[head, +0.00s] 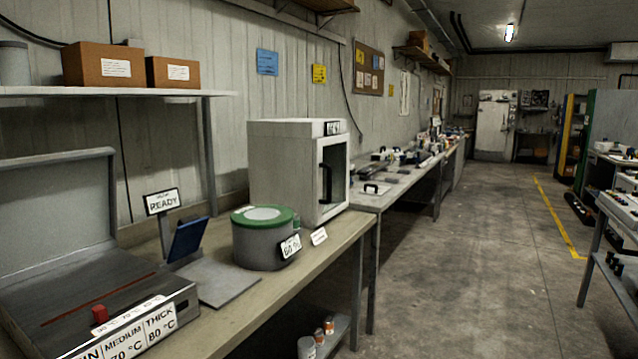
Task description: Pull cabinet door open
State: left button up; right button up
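A white box-shaped cabinet (282,170) stands on the workbench near the middle of the head view. Its front, with the door (338,178), faces right and is seen at a steep angle. The door has a dark glazed panel and a black vertical bar handle (326,184) on its near side. The door looks shut against the cabinet. A small label sits at the top of the front. Neither of my grippers is in view.
A grey drum with a green rim (264,240) and a small sign stand close before the cabinet on the workbench (338,240). A sealer-like machine (90,290) and a READY sign (162,202) are at left. The concrete aisle (470,260) at right is clear.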

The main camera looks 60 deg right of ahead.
aim_at(319, 217)
jog(key=z, duration=1.55)
jog(key=k, duration=0.6)
jog(key=z, duration=0.1)
jog(key=i, duration=0.5)
jog(key=z, duration=1.05)
jog(key=i, duration=1.05)
jog(key=u, duration=0.05)
